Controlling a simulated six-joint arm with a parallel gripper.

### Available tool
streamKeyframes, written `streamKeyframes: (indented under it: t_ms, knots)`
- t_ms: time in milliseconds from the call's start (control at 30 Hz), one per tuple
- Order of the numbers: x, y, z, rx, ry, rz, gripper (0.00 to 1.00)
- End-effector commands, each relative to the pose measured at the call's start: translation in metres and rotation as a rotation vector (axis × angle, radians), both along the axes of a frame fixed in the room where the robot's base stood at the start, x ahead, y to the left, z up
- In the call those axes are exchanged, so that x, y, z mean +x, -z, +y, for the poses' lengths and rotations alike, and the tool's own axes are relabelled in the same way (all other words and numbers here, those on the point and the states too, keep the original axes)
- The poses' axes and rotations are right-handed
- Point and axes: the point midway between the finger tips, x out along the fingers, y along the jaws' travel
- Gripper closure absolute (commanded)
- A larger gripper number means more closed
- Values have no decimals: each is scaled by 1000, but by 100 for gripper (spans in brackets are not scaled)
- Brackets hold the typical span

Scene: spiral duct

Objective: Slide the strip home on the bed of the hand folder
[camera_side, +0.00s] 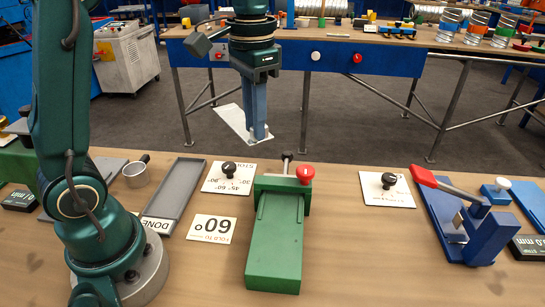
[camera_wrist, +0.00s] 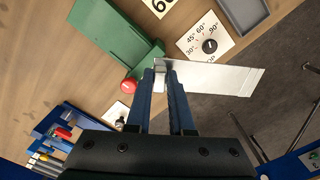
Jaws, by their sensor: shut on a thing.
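The hand folder (camera_side: 277,232) is a green block with a raised bed, a red knob (camera_side: 305,173) and a dark handle at its far end. Its green bed also shows in the wrist view (camera_wrist: 110,38), at upper left. My gripper (camera_side: 258,135) is above and beyond the folder's far end. Its blue fingers (camera_wrist: 160,68) are shut on the strip (camera_wrist: 215,78), a flat silvery sheet that sticks out to the right in the wrist view. In the side view the strip (camera_side: 232,120) extends left and back from the fingertips. The strip appears clear of the bed.
A dial card with a black knob (camera_side: 229,172) lies left of the folder, and a "60°" card (camera_side: 212,229) lies nearer. A grey tray (camera_side: 176,192) is further left. A blue tool with a red lever (camera_side: 465,225) stands at right.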

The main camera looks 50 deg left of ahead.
Motion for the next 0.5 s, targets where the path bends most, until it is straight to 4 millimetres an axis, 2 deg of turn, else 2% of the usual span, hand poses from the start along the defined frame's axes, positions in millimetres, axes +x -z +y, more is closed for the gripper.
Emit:
streamKeyframes:
  t_ms: [133, 233, 500]
  knots:
    - [-12, 2, 7, 1, -51, -3, 100]
    - [-19, 6, 5, 0, -56, -6, 100]
    - [-25, 19, -37, 1, 109, -14, 100]
